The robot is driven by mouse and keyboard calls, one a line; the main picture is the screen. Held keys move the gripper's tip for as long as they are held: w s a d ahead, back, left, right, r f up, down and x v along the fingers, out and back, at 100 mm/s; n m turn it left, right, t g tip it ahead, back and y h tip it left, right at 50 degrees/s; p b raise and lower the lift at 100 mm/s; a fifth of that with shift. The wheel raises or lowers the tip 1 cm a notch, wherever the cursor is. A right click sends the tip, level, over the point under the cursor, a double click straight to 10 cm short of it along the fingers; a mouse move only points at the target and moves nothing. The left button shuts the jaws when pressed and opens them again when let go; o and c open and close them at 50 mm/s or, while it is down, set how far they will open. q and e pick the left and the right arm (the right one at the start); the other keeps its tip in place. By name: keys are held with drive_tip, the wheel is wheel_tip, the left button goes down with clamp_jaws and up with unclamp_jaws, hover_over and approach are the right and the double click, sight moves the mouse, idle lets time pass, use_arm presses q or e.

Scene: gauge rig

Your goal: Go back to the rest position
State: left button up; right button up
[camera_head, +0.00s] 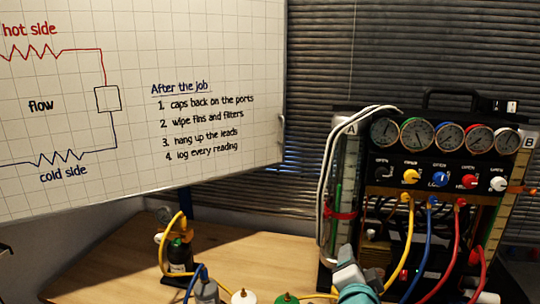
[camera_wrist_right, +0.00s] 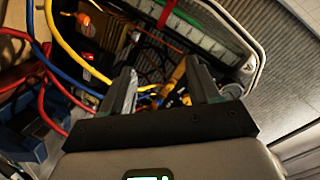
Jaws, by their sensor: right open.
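The gauge rig (camera_head: 440,180) stands at the right of the table, with a row of several round gauges (camera_head: 449,138) above coloured knobs. My right gripper (camera_head: 346,258) is in front of the rig's lower left part, low in the head view. In the right wrist view my right gripper (camera_wrist_right: 163,78) has its two fingers apart with nothing held between them. Beyond the fingers are the rig's hoses and inner parts; I cannot tell how far away they are. My left gripper is not in view.
Yellow, blue and red hoses (camera_head: 457,250) hang from the rig's front. A white hose (camera_head: 325,175) loops at its left side. A yellow-hosed fitting (camera_head: 178,250) and several capped items stand on the wooden table (camera_head: 250,255). A whiteboard (camera_head: 220,60) hangs behind.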

drive_tip(key=s+a+f+n+g+y, duration=0.15)
drive_tip(key=s+f+n+g, duration=0.25)
drive_tip(key=f, duration=1)
drive_tip(key=s+a+f+n+g+y, duration=0.1)
drive_tip(key=s+f+n+g+y, duration=0.3)
drive_tip(key=f, duration=1)
drive_tip(key=s+a+f+n+g+y, duration=0.15)
drive_tip(key=s+f+g, duration=0.25)
drive_tip(key=s+f, duration=0.5)
drive_tip(key=s+a+f+n+g+y, duration=0.1)
drive_tip(key=s+a+f+n+g, duration=0.2)
drive_tip(key=s, duration=0.9)
wheel_tip(320, 180, down, 8)
drive_tip(key=d+m+b, duration=0.1)
drive_tip(key=b, duration=0.6)
drive_tip(key=shift+w, duration=0.25)
drive_tip(key=shift+d, duration=0.1)
